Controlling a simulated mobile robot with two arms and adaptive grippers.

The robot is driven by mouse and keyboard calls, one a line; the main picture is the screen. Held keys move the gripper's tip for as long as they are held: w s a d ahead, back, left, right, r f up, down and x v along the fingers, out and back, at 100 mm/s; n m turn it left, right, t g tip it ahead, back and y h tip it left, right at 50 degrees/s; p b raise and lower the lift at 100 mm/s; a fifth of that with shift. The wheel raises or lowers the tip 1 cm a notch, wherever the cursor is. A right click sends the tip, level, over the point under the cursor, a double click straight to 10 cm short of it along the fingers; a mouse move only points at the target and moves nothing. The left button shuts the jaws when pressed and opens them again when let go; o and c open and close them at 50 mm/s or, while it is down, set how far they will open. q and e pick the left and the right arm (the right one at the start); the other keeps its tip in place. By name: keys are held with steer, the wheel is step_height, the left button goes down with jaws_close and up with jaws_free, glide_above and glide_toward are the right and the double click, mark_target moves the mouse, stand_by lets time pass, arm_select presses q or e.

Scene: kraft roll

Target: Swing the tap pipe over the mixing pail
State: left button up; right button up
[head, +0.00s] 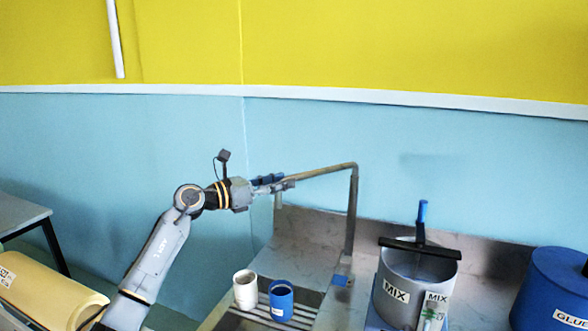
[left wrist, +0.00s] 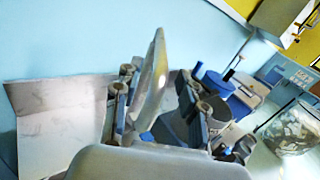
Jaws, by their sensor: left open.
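The tap pipe (head: 322,171) rises from the counter behind the sink and bends left, its short outlet (head: 278,200) hanging down at the left end. My left gripper (head: 276,184) is at that outlet end, with its fingers open. In the left wrist view the pipe (left wrist: 153,82) runs between the two fingers of the gripper (left wrist: 160,112); whether either finger touches it I cannot tell. The grey mixing pail (head: 391,312), labelled MIX, stands right of the tap, away from the outlet. My right gripper is not in view.
A white cup (head: 245,290) and a blue cup (head: 281,301) stand on the drainer below the outlet. A blue-handled tool (head: 421,225) with a dark crossbar lies over the pail's top. A blue drum (head: 552,290) is at far right. A yellow roll (head: 45,292) lies at left.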

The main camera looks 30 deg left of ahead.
arm_select(q)
steer(key=shift+p+x, duration=0.65)
steer(key=shift+x, duration=1.55)
steer(key=shift+c, duration=0.4)
jaws_close()
